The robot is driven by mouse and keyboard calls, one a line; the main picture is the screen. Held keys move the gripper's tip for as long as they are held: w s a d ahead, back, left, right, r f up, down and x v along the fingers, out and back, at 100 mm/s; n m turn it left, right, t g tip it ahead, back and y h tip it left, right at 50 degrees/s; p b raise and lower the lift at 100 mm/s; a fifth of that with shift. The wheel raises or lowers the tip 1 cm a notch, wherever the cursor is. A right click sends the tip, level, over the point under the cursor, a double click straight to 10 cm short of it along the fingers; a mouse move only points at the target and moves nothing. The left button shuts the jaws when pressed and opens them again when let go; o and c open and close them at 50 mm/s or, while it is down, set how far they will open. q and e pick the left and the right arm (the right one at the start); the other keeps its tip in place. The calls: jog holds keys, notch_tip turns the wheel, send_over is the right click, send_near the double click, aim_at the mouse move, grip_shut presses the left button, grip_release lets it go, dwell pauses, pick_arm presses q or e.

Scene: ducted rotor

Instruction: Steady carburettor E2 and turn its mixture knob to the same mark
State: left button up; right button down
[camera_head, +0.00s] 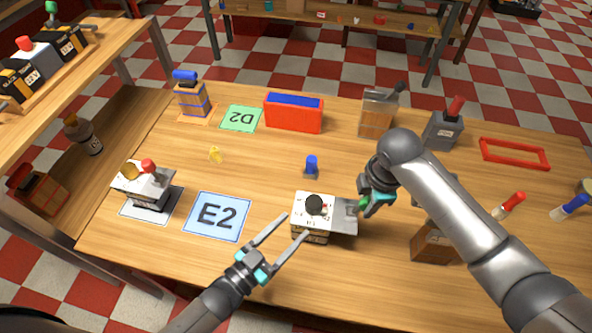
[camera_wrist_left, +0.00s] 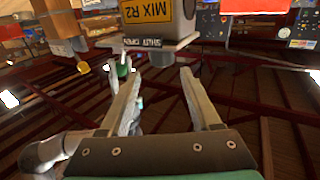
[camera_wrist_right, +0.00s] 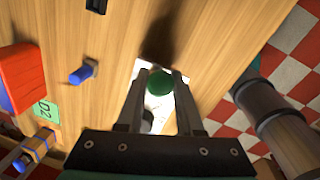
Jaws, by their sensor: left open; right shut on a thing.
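A carburettor (camera_head: 300,222) with a white top and a black round knob (camera_head: 314,204) stands near the table's front middle. A grey plate (camera_head: 344,222) juts from its right side. I cannot read E2 on it; its front shows a yellow "MIX R2" label in the left wrist view (camera_wrist_left: 150,12). My left gripper (camera_head: 295,227) is open and empty, its fingertips just in front and left of this carburettor. My right gripper (camera_head: 364,204) is shut on a green knob (camera_wrist_right: 160,82) at the carburettor's right side. The blue E2 card (camera_head: 217,232) lies bare to the left.
Another carburettor (camera_head: 148,188) with a red knob stands on a white card at far left. A red box (camera_head: 293,118) and a red frame (camera_head: 514,153) are at the back.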

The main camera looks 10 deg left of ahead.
jog(key=shift+c, duration=2.4)
grip_release()
